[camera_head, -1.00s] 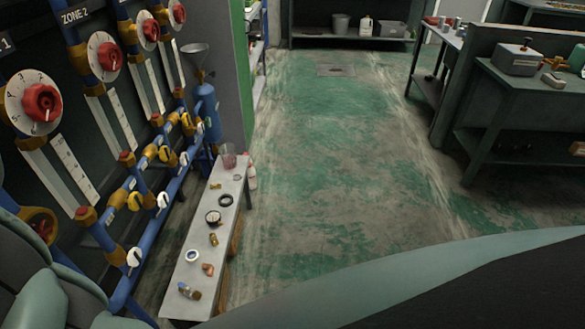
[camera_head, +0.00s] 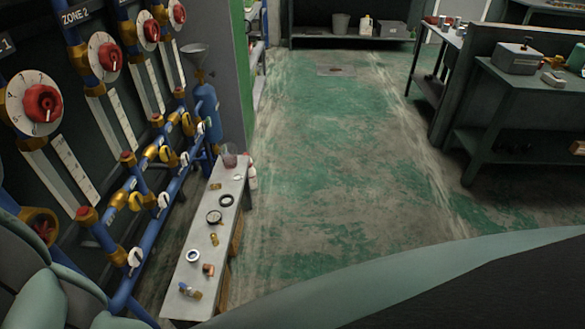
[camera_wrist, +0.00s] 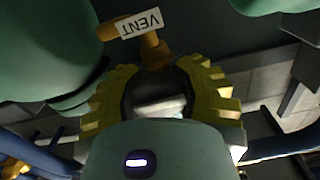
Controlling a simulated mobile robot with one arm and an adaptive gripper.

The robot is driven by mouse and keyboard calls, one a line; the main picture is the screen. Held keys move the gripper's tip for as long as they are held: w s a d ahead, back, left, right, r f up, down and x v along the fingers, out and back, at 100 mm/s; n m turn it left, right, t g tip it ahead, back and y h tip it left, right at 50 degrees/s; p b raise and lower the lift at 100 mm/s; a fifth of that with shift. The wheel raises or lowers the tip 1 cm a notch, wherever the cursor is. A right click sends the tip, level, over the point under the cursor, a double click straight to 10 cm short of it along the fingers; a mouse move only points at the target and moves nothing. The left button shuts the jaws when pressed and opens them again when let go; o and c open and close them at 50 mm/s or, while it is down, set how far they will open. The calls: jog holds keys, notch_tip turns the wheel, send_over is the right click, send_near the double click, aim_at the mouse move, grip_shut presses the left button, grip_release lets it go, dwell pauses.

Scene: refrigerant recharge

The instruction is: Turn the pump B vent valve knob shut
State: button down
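In the wrist view a white tag (camera_wrist: 141,23) reading VENT hangs at a brass-coloured valve fitting (camera_wrist: 155,52) at the top middle. My gripper (camera_wrist: 158,68) has yellow ribbed fingers that curve up on both sides, with their tips beside the fitting. The tips are apart. A whitish shape (camera_wrist: 160,106) lies between the fingers, and I cannot tell whether it is the knob. Whether the fingers press on anything is hidden. In the head view the fingers and the VENT tag do not show.
In the head view blue pipes with several yellow and white handles (camera_head: 134,257) and red-knobbed dials (camera_head: 42,103) line the left wall. A narrow bench (camera_head: 196,306) with small parts stands beside them. The floor (camera_head: 330,180) in the middle is clear. A workbench (camera_head: 490,100) stands at the right.

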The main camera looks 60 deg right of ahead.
jog(key=shift+r+m, duration=0.2)
jog(key=shift+m, duration=0.2)
jog(key=c, duration=1)
grip_release()
jog(key=shift+s+d+f, duration=0.15)
jog(key=o, duration=0.5)
jog(key=shift+o, duration=0.2)
jog(key=v, duration=1.2)
